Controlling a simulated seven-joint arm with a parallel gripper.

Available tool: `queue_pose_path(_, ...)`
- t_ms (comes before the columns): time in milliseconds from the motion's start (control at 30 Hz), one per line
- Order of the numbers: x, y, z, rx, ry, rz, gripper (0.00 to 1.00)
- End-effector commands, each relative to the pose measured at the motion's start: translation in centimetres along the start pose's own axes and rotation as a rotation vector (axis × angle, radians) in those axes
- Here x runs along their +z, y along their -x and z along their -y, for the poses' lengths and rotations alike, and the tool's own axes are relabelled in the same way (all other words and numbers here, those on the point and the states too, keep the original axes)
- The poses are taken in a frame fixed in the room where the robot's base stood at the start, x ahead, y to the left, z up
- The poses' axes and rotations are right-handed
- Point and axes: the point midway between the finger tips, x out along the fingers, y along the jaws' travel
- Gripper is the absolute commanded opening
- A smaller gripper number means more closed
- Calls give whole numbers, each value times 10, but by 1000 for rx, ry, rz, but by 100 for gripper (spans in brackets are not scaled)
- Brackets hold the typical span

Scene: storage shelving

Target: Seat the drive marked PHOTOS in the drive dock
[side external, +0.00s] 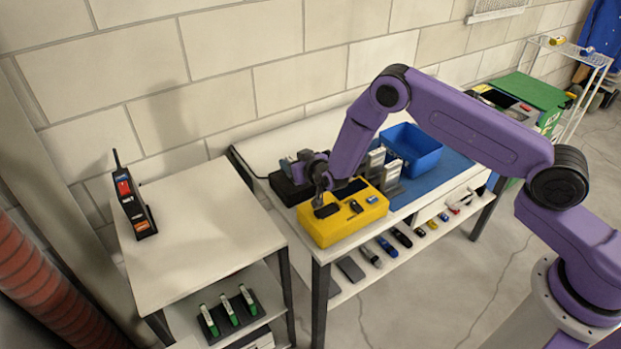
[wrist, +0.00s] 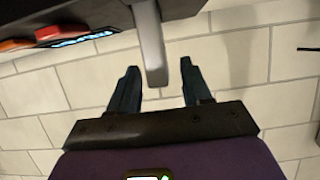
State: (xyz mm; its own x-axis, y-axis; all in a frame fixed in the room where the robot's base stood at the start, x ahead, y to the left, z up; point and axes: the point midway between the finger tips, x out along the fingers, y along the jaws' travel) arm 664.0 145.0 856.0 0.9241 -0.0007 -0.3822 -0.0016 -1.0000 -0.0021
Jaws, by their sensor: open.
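No PHOTOS marking is readable in either view, and I cannot tell which item is the drive. Pale upright blocks (side external: 391,172) stand on the bench to the right of my gripper; a black unit (side external: 290,188) sits at its left, and I cannot tell if either is the dock. My gripper (side external: 322,187) is low over the left end of a yellow case (side external: 342,228) holding dark and blue items. In the wrist view my gripper (wrist: 160,78) is open, with a grey bar (wrist: 150,45) showing between the fingertips; contact cannot be told.
A blue bin (side external: 412,150) stands behind the pale blocks. A shelf below the bench holds several small items (side external: 387,246). A side table at left carries a black upright device (side external: 140,228); its top is otherwise clear. The block wall (side external: 230,90) is close behind.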

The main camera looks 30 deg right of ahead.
Motion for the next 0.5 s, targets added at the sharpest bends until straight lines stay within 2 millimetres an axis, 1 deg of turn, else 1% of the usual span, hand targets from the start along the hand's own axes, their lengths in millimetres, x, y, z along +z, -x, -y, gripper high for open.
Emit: queue_pose_path(500,33,81,1,-3,4,4,49)
